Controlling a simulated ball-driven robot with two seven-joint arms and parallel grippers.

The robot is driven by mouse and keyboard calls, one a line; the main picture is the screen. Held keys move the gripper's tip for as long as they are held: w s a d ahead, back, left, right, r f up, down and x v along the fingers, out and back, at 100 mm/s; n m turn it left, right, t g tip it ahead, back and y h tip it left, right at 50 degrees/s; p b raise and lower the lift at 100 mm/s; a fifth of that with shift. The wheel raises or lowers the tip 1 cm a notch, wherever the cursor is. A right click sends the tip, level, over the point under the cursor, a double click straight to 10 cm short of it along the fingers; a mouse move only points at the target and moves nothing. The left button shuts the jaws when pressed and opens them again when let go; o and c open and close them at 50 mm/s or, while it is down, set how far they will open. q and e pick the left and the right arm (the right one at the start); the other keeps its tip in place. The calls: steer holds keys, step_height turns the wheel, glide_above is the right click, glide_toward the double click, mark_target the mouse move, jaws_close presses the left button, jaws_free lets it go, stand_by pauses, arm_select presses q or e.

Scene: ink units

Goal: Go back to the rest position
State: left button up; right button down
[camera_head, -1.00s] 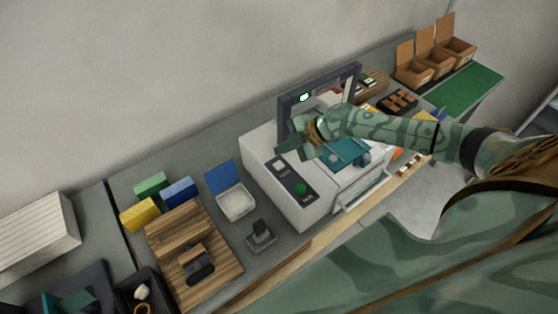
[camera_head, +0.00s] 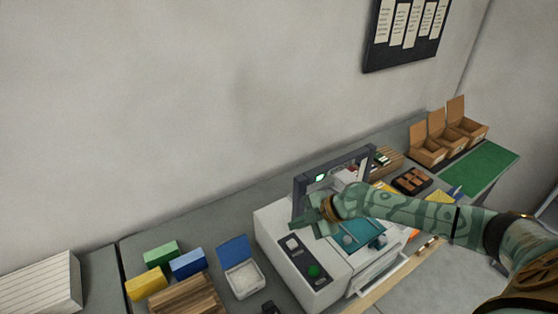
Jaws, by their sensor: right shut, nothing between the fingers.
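My right arm comes in from the right and reaches over the white machine (camera_head: 285,262) with a dark frame on top. My right gripper (camera_head: 303,222) is shut and empty, at the left side of the dark frame, above the machine's panel with a white and a green button. I cannot tell whether it touches the machine. A teal plate (camera_head: 352,238) lies on the machine, partly behind my arm. My left gripper is not in view.
Green, blue and yellow blocks (camera_head: 147,284) and an open blue-lidded box (camera_head: 241,278) stand left of the machine. Cardboard boxes (camera_head: 430,152) and a green mat (camera_head: 481,169) lie at the far right. A dark board hangs on the wall (camera_head: 408,57).

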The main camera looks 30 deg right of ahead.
steer(key=s+a+f, duration=0.3)
steer(key=s+a, duration=0.7)
steer(key=a, duration=0.3)
steer(key=s+d+r+m+h, duration=0.7)
steer(key=s+d+m+h, duration=0.4)
steer(key=d, duration=0.3)
steer(key=s+a+f+g+y+b, duration=0.1)
steer(key=a+f+b, duration=0.15)
steer(key=f, duration=1.05)
steer(key=s+a+f+g+y+b, duration=0.15)
steer(key=f+b, duration=0.25)
steer(key=f, duration=0.8)
steer(key=s+a+f+y+b, duration=0.15)
steer(key=f+b, duration=0.25)
steer(key=f, duration=0.9)
steer(key=s+f+m+g+b, duration=0.3)
steer(key=s+f+b, duration=0.4)
steer(key=s+f, duration=1)
step_height(320, 180, down, 4)
steer(key=shift+s+f, duration=0.1)
steer(key=shift+s, duration=0.1)
